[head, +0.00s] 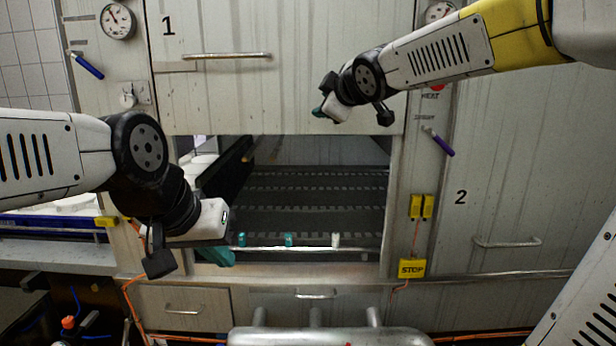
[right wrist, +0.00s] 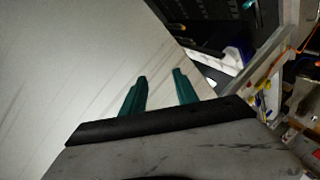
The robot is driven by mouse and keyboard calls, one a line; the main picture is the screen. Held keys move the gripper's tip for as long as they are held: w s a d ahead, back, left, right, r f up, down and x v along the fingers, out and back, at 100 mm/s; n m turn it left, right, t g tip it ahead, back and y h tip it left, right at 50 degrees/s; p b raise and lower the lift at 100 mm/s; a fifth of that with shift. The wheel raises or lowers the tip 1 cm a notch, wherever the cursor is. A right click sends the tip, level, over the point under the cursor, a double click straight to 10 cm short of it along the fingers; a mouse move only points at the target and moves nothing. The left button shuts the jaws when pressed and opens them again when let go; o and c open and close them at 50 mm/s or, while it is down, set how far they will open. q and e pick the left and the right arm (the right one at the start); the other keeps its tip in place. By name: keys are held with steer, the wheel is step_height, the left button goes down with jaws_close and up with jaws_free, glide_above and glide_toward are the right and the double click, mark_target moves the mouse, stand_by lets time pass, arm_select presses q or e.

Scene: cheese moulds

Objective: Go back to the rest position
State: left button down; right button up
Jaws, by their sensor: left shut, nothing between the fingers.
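My left gripper (head: 220,256) is at the lower left of the opening, in front of its front edge. Its teal fingers are shut with nothing between them. My right gripper (head: 322,112) is raised in front of the door marked 1, above the opening. In the right wrist view its two teal fingers (right wrist: 160,90) stand apart with nothing visible between them, and a pale panel fills much of the view behind them.
The door marked 1 (head: 290,85) is raised above an opening with a dark slatted floor (head: 310,200). Two teal pieces (head: 289,240) and a white one (head: 336,240) sit along its front edge. A closed door marked 2 (head: 520,190) and a yellow STOP box (head: 412,269) are at right.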

steer(key=s+d+f+m+g+h, duration=0.35)
steer(key=s+d+f+m, duration=0.6)
steer(key=s+f, duration=0.35)
steer(key=s+f+m+g, duration=0.2)
steer(key=s+f, duration=0.2)
steer(key=s, duration=0.3)
steer(key=s+d+f+m+g+y, duration=0.1)
steer(key=s+f+m+g, duration=0.1)
steer(key=s+f, duration=0.2)
steer(key=s, duration=0.2)
steer(key=shift+s+d+f+m, duration=0.15)
steer(key=shift+s+f+m, duration=0.1)
steer(key=shift+s+m, duration=0.15)
steer(key=shift+g, duration=0.25)
stand_by(2.7)
